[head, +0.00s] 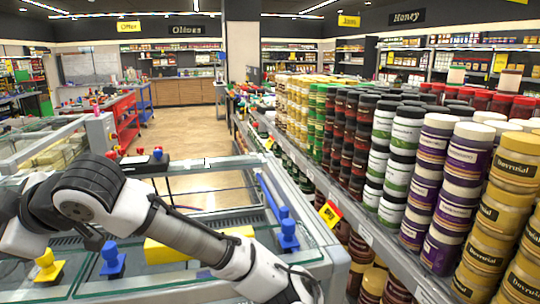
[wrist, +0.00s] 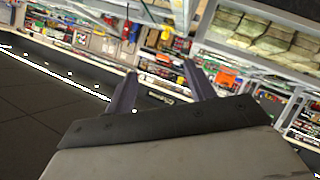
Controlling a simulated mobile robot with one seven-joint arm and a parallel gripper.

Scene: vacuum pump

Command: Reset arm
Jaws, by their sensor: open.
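My gripper (wrist: 158,82) shows in the wrist view with its two dark fingers spread apart. It is open and nothing is between the fingers. The wrist view is tilted, with shelves of small goods beyond the fingertips. In the head view my white and black arm reaches from the left edge down to the bottom middle. My gripper is outside the head view.
A glass-topped case (head: 190,290) lies under my arm, with a blue knobbed piece (head: 112,260), a yellow one (head: 48,266) and another blue one (head: 288,236). Shelves of stacked jars (head: 400,140) line the right. A red cart (head: 122,118) stands farther back. The middle aisle floor (head: 190,128) is clear.

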